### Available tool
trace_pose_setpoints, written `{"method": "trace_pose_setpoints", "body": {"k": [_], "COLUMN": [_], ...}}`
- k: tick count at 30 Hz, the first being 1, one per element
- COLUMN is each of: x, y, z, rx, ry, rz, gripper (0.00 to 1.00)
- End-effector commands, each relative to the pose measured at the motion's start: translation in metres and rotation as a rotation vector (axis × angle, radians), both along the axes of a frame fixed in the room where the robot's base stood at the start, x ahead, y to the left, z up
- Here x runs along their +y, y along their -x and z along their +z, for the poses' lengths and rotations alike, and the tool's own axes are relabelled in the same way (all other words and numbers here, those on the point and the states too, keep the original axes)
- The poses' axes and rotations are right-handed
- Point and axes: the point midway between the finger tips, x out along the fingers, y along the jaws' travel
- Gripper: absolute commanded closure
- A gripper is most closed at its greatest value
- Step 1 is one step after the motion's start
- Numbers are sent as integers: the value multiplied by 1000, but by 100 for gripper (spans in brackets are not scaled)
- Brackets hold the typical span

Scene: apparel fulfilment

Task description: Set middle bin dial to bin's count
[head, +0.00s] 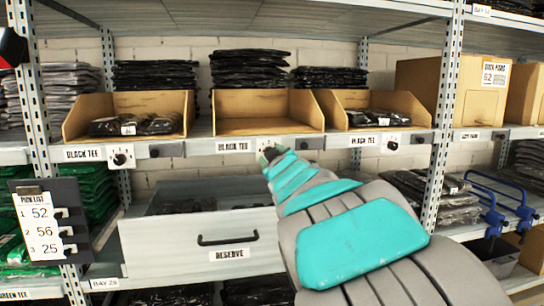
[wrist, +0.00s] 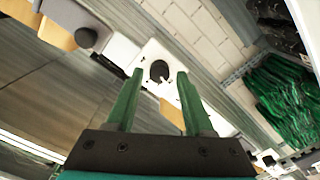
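The middle bin (head: 265,126) is an open cardboard bin on the shelf, and its visible floor looks empty. A label reading BLACK TEE (head: 236,146) is on the shelf edge below it. My gripper (head: 268,156) is in front of the white dial plate beside that label and mostly hides it in the head view. In the wrist view, my gripper (wrist: 160,76) has its two green fingers apart. The dark round dial (wrist: 159,69) on its white plate shows between the fingertips. I cannot tell whether the fingers touch it; its setting is unreadable.
The left bin (head: 78,118) and right bin (head: 420,112) hold black packages; their dials (head: 120,158) (head: 392,144) are on the shelf edge. An open RESERVE drawer (head: 180,250) juts out below. A pick list (head: 42,228) hangs at left.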

Motion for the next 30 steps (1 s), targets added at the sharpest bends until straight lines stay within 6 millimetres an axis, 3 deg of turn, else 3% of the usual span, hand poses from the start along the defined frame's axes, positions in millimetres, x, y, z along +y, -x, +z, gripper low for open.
{"method": "trace_pose_setpoints", "body": {"k": [3, 14, 20, 30], "x": [0, -1, -6, -18], "y": [0, 4, 20, 63], "z": [0, 0, 0, -1], "rx": [0, 0, -1, 0], "ry": [-1, -1, -1, -1], "rz": [0, -1, -2, 0], "gripper": [37, 37, 37, 37]}}
